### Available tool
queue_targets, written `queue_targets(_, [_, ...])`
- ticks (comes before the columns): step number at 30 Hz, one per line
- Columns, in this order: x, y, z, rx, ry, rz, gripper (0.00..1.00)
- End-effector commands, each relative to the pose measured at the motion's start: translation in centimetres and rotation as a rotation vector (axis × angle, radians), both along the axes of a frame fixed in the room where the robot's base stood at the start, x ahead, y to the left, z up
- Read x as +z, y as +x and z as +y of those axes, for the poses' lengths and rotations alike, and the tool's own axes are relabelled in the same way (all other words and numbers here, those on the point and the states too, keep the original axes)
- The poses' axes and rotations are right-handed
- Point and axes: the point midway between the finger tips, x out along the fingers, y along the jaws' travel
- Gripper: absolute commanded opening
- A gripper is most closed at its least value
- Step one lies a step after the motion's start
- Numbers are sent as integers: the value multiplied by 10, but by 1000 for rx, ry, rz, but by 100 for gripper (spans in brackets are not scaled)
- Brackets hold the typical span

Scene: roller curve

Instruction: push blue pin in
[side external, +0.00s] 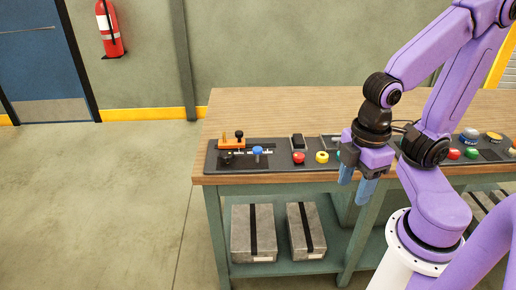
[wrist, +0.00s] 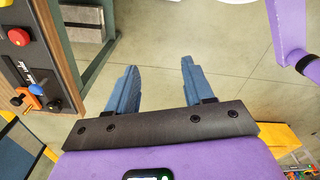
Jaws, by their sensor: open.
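The blue pin (side external: 257,151) stands up from the dark panel (side external: 275,160) near the left end of the wooden bench, right of an orange block with a black knob. In the wrist view the blue pin (wrist: 37,89) shows small at the left, beside the orange part. How far it stands out is too small to tell. My gripper (side external: 357,190) hangs in front of the bench's front edge, to the right of the pin and well apart from it. Its blue fingers (wrist: 158,80) are apart with only floor between them, so it is open and empty.
A red button (side external: 299,157), a yellow button (side external: 322,157) and a black switch (side external: 297,141) stand on the panel between the pin and my gripper. More buttons (side external: 471,153) sit farther right. Grey boxes (side external: 254,233) rest on the lower shelf. The bench top behind the panel is clear.

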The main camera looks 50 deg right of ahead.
Motion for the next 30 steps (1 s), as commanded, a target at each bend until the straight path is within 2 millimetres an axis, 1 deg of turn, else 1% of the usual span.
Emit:
queue_targets(1, [0,1,0,-4,0,0,34])
queue_targets(2, [1,2,1,-12,0,0,24])
queue_targets(3, [2,5,3,-30,0,0,11])
queue_targets(4, [3,9,5,-50,-1,1,1])
queue_targets(5, [4,14,7,-77,-1,2,0])
queue_targets(8, [11,38,17,-214,-3,4,0])
queue_targets(11, [19,74,26,-403,-3,8,0])
queue_targets(12, [22,90,28,-481,-5,10,0])
queue_targets(17, [31,154,27,-789,-6,15,0])
queue_targets(18, [32,170,25,-867,-6,17,0])
queue_targets(20, [34,195,19,-982,-7,19,0])
queue_targets(21, [34,211,14,-1059,-8,21,0])
queue_targets(23, [35,235,4,-1174,-8,23,0])
queue_targets(24, [35,251,-4,-1251,-9,24,0])
queue_targets(27, [34,288,-27,-1441,-9,28,0])
queue_targets(30, [32,318,-53,-1611,-8,31,0])
